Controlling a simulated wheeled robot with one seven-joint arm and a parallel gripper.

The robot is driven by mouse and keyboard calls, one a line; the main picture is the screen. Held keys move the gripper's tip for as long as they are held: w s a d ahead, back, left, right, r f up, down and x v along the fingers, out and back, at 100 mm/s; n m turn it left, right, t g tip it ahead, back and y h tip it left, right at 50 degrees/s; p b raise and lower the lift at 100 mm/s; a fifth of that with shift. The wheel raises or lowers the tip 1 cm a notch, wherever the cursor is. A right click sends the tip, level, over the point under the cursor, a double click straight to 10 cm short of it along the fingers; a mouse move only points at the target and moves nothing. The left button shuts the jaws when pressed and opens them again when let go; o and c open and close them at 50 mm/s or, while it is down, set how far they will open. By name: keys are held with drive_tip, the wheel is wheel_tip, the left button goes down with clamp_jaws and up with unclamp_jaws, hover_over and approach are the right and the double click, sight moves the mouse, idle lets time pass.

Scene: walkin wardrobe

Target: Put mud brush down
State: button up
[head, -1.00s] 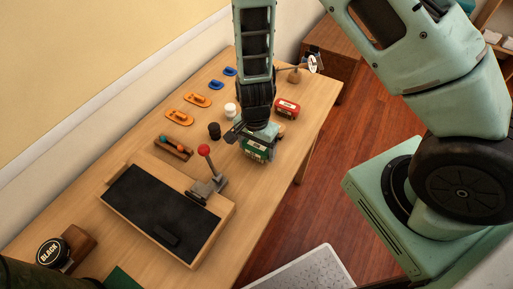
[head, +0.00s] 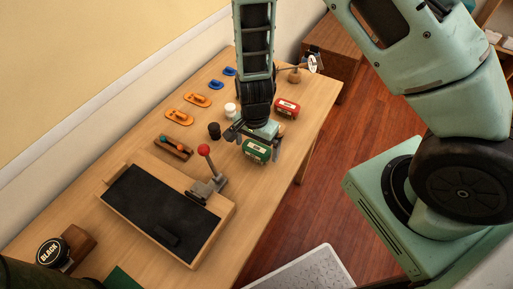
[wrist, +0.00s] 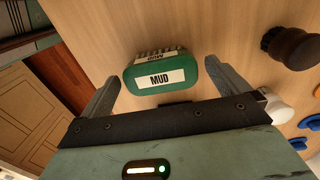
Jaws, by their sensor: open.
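The mud brush is a green block with a white "MUD" label (wrist: 160,78); in the head view the green brush (head: 257,151) stands on the wooden table near its right edge. My gripper (head: 254,148) is above and around it, pointing down. In the wrist view my gripper's fingers (wrist: 168,95) are spread wide on both sides of the brush, with a gap on each side. The brush appears to rest on the tabletop, and its far lower side is hidden.
A red brush (head: 287,108) sits behind the gripper. A dark jar (head: 214,131) and a white jar (head: 230,109) stand to the left. A lever with a red knob (head: 204,150) and a black-topped tray (head: 150,213) lie nearer. Table (head: 262,190) is bare at front right.

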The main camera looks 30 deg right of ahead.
sight(255, 147)
wheel_tip(255, 147, up, 10)
drive_tip(key=s+a+r+n, duration=0.3)
drive_tip(key=s+r+n, duration=0.5)
drive_tip(key=n, duration=0.1)
drive_tip(key=s+a+r+n, duration=0.3)
drive_tip(key=s+r+n, duration=0.5)
drive_tip(key=s+n, duration=0.1)
drive_tip(key=shift+a+r+n+y, duration=0.15)
drive_tip(key=shift+r+n+y, duration=0.15)
drive_tip(key=shift+n, duration=0.3)
